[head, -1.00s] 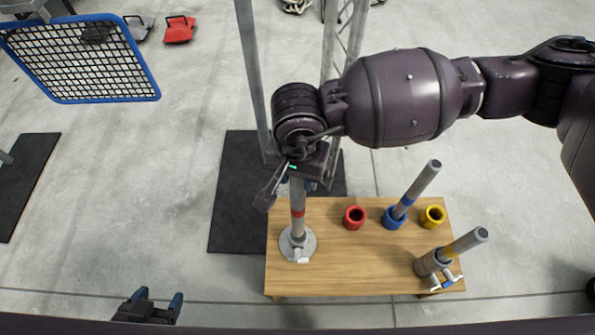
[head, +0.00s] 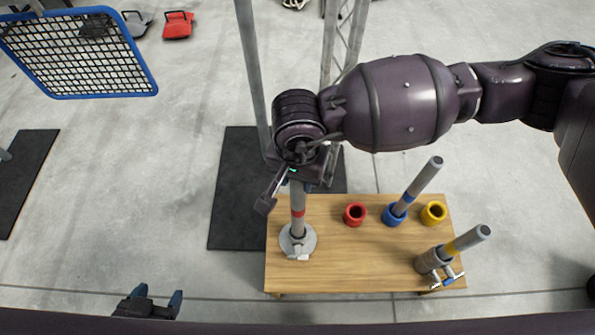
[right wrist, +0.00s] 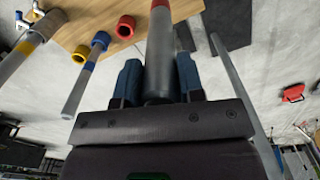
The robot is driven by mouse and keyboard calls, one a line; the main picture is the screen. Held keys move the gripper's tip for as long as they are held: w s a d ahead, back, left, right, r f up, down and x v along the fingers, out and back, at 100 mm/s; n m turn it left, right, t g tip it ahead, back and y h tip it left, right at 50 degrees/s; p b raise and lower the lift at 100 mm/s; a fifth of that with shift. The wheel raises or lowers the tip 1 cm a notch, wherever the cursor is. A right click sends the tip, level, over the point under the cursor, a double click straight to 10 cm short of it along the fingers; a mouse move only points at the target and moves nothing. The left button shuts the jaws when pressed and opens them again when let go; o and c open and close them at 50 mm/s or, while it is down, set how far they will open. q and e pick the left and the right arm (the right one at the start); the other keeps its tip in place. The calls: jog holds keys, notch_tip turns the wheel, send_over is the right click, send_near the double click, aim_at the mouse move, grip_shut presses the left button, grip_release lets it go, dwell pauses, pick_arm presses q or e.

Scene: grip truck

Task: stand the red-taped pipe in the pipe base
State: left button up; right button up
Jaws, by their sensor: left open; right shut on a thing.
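The red-taped pipe (head: 298,200) is a grey pipe with a red band, and it stands about upright at the left end of the wooden table. Its lower end is at the round grey pipe base (head: 307,240), apparently in the socket; the exact depth cannot be told. My right gripper (head: 294,178) is shut on the pipe's upper part. In the right wrist view the red-taped pipe (right wrist: 160,55) runs between the blue fingers of my right gripper (right wrist: 158,80). My left gripper (head: 160,298) is open and empty, low at the left, off the table.
On the wooden table (head: 340,275) are a red ring (head: 355,213), a blue ring (head: 393,214) with a blue-taped pipe (head: 424,180), a yellow ring (head: 433,212), and a yellow-taped pipe (head: 468,240) leaning in a clamp (head: 430,262). Metal stands rise behind. The table's front middle is clear.

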aim_at(297, 193)
pick_arm(q)
jog(key=shift+w, duration=0.15)
pick_arm(e)
jog(key=shift+f, duration=0.75)
pick_arm(q)
jog(key=shift+f, duration=0.1)
pick_arm(e)
jog(key=shift+f, duration=0.2)
jog(key=shift+f+b, duration=0.25)
jog(key=shift+b, duration=0.05)
jog(key=shift+f, duration=0.55)
jog(key=shift+f+b, duration=0.3)
jog(key=shift+f, duration=0.2)
jog(key=shift+f+b, duration=0.3)
jog(key=shift+f, duration=0.65)
pick_arm(q)
jog(key=shift+w+d+f, duration=0.1)
jog(key=shift+w+d, duration=0.05)
jog(key=shift+d, duration=0.05)
pick_arm(e)
jog(key=shift+f, duration=0.1)
pick_arm(q)
jog(key=shift+w+m, duration=0.1)
jog(key=shift+m, duration=0.2)
pick_arm(e)
jog(key=shift+f, duration=0.1)
